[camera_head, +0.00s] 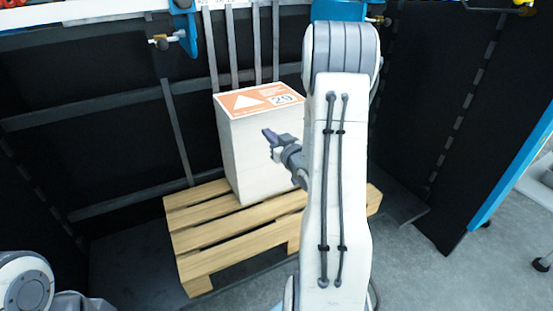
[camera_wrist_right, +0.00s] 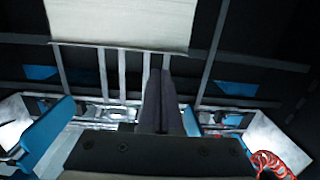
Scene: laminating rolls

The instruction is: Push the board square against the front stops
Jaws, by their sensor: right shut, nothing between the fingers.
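A tall white block (camera_head: 255,150), which looks like a stack of boards, stands on a wooden pallet (camera_head: 205,235). Its top board (camera_head: 257,99) carries an orange label with a white triangle and the number 29. I cannot tell a separate loose board. Grey upright bars (camera_head: 231,45), possibly the front stops, rise behind the block. My right gripper (camera_head: 268,138) is shut and empty, in front of the block's right side; contact is unclear. In the right wrist view its fingers (camera_wrist_right: 161,100) are together, below a pale panel (camera_wrist_right: 120,20). My left gripper is out of view.
Dark panels (camera_head: 90,90) with grey strips enclose the pallet at the back and sides. Blue clamp-like parts (camera_head: 185,25) sit along the top edge. Open grey floor (camera_head: 460,270) lies at the right. A red coiled cable (camera_wrist_right: 270,163) shows in the wrist view.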

